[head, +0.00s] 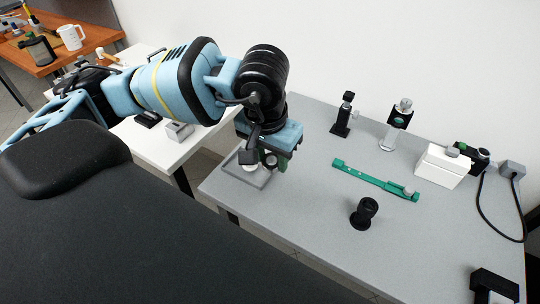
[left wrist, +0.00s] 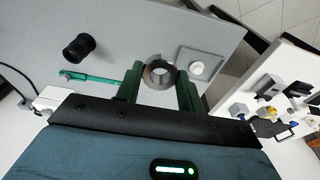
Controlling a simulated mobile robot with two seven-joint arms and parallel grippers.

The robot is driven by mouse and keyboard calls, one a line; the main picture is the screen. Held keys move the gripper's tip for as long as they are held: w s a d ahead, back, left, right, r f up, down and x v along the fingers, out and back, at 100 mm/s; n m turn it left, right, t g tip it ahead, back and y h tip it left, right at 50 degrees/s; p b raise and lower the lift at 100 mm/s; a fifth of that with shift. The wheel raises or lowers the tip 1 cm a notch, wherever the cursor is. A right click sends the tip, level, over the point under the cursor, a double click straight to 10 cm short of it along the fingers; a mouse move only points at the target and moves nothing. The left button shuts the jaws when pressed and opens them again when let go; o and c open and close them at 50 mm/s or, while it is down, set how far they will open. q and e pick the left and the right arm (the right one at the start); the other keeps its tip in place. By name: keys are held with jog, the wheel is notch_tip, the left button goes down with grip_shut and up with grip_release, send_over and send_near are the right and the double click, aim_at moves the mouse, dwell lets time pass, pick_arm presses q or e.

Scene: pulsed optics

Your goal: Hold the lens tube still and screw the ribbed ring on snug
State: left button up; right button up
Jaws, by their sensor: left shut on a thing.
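The lens tube (head: 366,209) is a short black cylinder with a wider base, standing upright on the grey table. It also shows in the left wrist view (left wrist: 80,46), apart from my gripper. My left gripper (head: 277,164) is above the table's left part, near a shallow grey tray. In the left wrist view its green fingers (left wrist: 159,75) are shut on the ribbed ring (left wrist: 149,76), a dark grey ring with an open middle. The ring is mostly hidden by the gripper in the head view. My right gripper does not show clearly in either view.
The grey tray (head: 262,181) holds a white round piece (head: 249,168). A green bar tool (head: 375,181) lies behind the tube. Two optic posts (head: 344,114), a white box (head: 441,166) and a cable stand further back. A dark piece (head: 494,285) is at the lower right. Table between tray and tube is clear.

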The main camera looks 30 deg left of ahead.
aim_at(271, 161)
pick_arm(q)
notch_tip(271, 161, up, 6)
jog(key=shift+f+p, duration=0.15)
jog(key=shift+p, duration=0.45)
notch_tip(271, 161, up, 6)
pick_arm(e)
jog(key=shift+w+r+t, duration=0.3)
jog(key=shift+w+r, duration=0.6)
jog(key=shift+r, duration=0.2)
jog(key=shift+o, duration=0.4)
